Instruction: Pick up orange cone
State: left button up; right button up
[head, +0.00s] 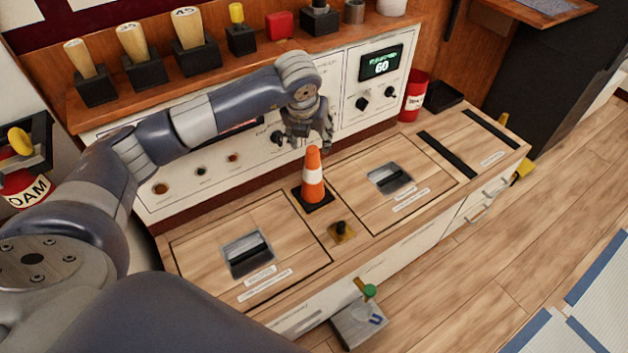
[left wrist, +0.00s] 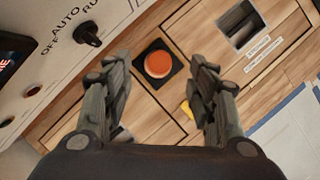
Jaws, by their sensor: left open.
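The orange cone (head: 312,177) has a white band and a black square base. It stands upright on the wooden counter between two outlined panels. My left gripper (head: 306,138) is just above and behind the cone in the head view, open and empty. In the left wrist view the cone (left wrist: 158,64) is seen from above, ahead of the tips and roughly between the two spread fingers of the left gripper (left wrist: 162,75). My right gripper does not show.
A white control panel (head: 362,98) with knobs stands behind the counter. Small recessed switches (head: 247,254) (head: 390,179) lie to either side of the cone, and a dark knob (head: 340,229) is in front. A red can (head: 415,96) stands at the back right.

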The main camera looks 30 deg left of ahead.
aim_at(312, 149)
pick_arm(q)
jog(key=shift+x, duration=0.85)
jog(key=b+x, duration=0.1)
jog(key=x, duration=0.4)
jog(key=shift+s+f, duration=0.1)
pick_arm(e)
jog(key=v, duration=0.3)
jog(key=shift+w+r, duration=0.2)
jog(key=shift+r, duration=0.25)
pick_arm(q)
jog(key=shift+c, duration=0.4)
grip_shut()
